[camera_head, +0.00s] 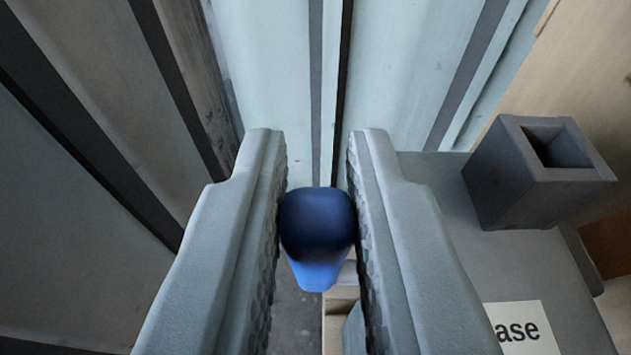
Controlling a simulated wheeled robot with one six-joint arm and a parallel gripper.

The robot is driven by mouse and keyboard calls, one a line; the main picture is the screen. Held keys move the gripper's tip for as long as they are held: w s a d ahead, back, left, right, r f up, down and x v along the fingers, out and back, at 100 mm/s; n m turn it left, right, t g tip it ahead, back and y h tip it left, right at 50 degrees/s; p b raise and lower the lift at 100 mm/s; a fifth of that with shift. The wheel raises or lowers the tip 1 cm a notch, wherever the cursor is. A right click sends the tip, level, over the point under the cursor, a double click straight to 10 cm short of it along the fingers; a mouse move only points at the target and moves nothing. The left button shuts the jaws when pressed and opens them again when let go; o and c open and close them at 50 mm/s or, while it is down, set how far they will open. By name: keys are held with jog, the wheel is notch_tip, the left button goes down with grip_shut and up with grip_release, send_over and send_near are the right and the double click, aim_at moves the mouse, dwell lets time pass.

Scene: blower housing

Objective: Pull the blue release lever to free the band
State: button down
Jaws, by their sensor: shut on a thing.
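The blue release lever (317,232) shows as a rounded blue knob in the middle of the view, seen end-on. My gripper (317,205) has its two grey ridged fingers on either side of the knob, shut on it. Most of the lever's shaft is hidden below the knob. I cannot make out the band for certain in this view.
A dark grey hollow square block (530,180) stands at the right on a grey surface. A white label (524,328) reading "ase" lies below it. Pale panels with dark strips (265,70) fill the back and left. A wooden surface (575,70) is at upper right.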

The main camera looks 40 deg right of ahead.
jog(key=c, duration=1.4)
grip_release()
jog(key=shift+o, duration=0.2)
jog(key=v, duration=1.7)
jog(key=shift+s+a, duration=0.15)
